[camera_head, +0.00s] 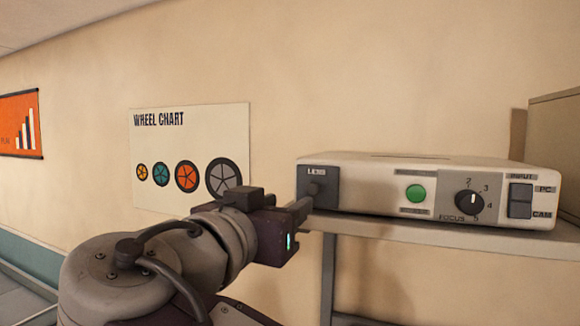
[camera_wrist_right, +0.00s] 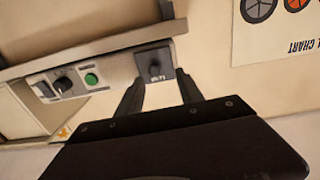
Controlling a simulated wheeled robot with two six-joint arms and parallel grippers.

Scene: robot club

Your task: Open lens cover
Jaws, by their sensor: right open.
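The lens cover (camera_head: 318,189) is a dark grey square plate labelled LENS, with a small round knob, at the left end of the white projector's (camera_head: 390,180) front. It lies flat over the front, and no lens shows. My right gripper (camera_head: 301,208) is just in front of and slightly below the cover's left part. In the right wrist view, which is upside down, the open fingers (camera_wrist_right: 158,94) point at the cover (camera_wrist_right: 154,64), with empty space between them. I cannot tell if a finger touches the cover. My left gripper is out of view.
The projector stands on a grey shelf (camera_head: 430,234). Its front also carries a green button (camera_head: 416,194), a focus dial (camera_head: 469,203) and an input switch (camera_head: 520,201). A box (camera_head: 556,135) stands at the right. A wheel chart (camera_head: 190,155) hangs on the wall.

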